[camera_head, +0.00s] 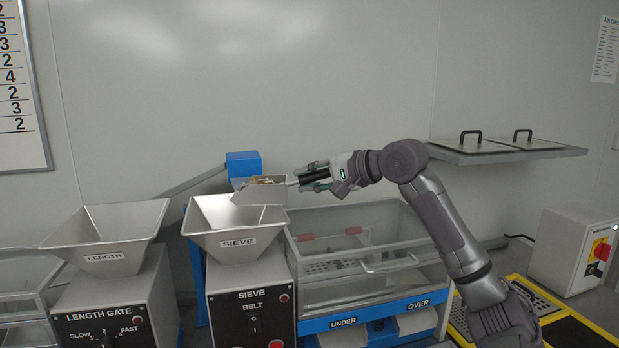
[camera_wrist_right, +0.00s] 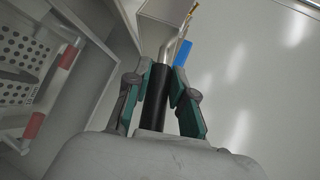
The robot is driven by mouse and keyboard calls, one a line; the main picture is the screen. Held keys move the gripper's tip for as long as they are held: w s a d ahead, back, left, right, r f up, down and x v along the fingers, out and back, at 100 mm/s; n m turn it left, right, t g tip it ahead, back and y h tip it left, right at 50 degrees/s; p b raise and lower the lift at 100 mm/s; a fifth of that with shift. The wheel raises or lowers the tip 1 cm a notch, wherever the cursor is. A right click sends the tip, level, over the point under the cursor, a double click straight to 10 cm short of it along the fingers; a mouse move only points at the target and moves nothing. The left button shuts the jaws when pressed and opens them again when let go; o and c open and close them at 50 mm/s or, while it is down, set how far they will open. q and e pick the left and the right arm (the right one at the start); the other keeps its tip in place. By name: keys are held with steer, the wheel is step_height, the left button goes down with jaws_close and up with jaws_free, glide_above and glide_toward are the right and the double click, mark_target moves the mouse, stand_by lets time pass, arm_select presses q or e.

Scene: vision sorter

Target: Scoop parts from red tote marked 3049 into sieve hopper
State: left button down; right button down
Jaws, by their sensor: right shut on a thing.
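The sieve hopper (camera_head: 236,222) is a metal funnel labelled SIEVE on top of a machine with a black panel. My right gripper (camera_head: 312,178) is shut on the black handle of a metal scoop (camera_head: 262,194), just above the hopper's right rim. The scoop holds some small yellowish parts (camera_head: 262,180). In the right wrist view the black handle (camera_wrist_right: 156,95) lies between the green-padded fingers, and the scoop's metal pan (camera_wrist_right: 165,12) shows at the top. The red tote marked 3049 is not in view. My left gripper is not in view.
A LENGTH hopper (camera_head: 108,232) stands left of the sieve hopper. A clear-covered sieve box (camera_head: 360,255) with UNDER and OVER outlets stands to the right. A blue block (camera_head: 243,164) is behind the scoop. A shelf with two lids (camera_head: 505,148) and a control box (camera_head: 575,250) are farther right.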

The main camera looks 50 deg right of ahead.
mark_target(300, 179)
steer(key=shift+w+r+p, duration=0.1)
steer(key=shift+r+p, duration=0.3)
steer(key=shift+r, duration=0.15)
steer(key=shift+w+a+r+n+g+h+p, duration=0.2)
steer(key=shift+r+g+p, duration=0.15)
steer(key=shift+p, duration=0.7)
steer(key=shift+w+a+r+n+g+h+p, duration=0.1)
steer(key=shift+r+n+g+h+p, duration=0.25)
steer(key=shift+p, duration=0.7)
steer(key=shift+w+a+r+g+h+p, duration=0.2)
steer(key=shift+r+p, duration=0.3)
steer(key=shift+p, duration=0.85)
steer(key=shift+w+a+r+g+h+p, duration=0.1)
steer(key=shift+r+g+p, duration=0.3)
steer(key=shift+p, duration=0.95)
steer(key=shift+w+a+r+n+g+h+p, duration=0.3)
steer(key=shift+r+p, duration=0.3)
steer(key=shift+p, duration=2.15)
steer(key=shift+w+a+r+n+g+h+p, duration=0.2)
steer(key=shift+w+a+r+g+p, duration=0.35)
steer(key=shift+p, duration=2.25)
steer(key=shift+w+a+r+n+g+h+p, duration=0.2)
steer(key=shift+r+p, duration=0.5)
steer(key=shift+p, duration=2.05)
steer(key=w+a+r+m+t+y+b, duration=0.2)
steer(key=r+t+b, duration=0.3)
steer(key=b, duration=0.7)
steer(key=shift+w+a+r+m+y+b, duration=0.35)
steer(key=shift+w+a+r+y, duration=0.2)
steer(key=shift+w+a, duration=0.2)
